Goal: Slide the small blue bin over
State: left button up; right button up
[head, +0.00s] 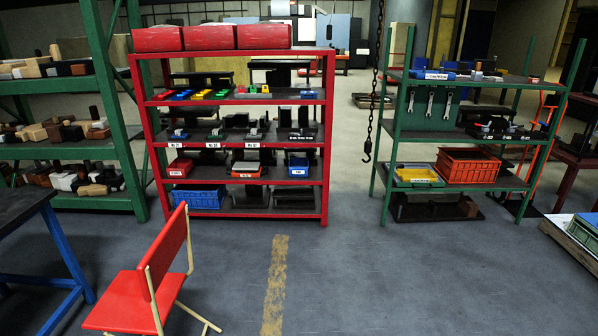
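A small blue bin (298,166) with a white label sits on a lower shelf of the red rack (325,150), near its right end. A small red bin (181,168) and an orange-red bin (247,170) stand on the same shelf to its left. A larger blue crate (199,197) is on the bottom shelf at the left. Neither of my grippers is in view.
A red chair (150,285) stands in the left foreground beside a dark table (20,208) with blue legs. A green rack (440,137) holding an orange crate (467,166) stands at the right. The grey floor (370,270) before the red rack is mostly clear. A chain hook (367,150) hangs between the racks.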

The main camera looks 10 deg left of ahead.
aim_at(298, 166)
jog(key=i+l+z, duration=0.35)
jog(key=i, duration=0.85)
jog(key=i+z, duration=0.3)
jog(key=i, duration=0.9)
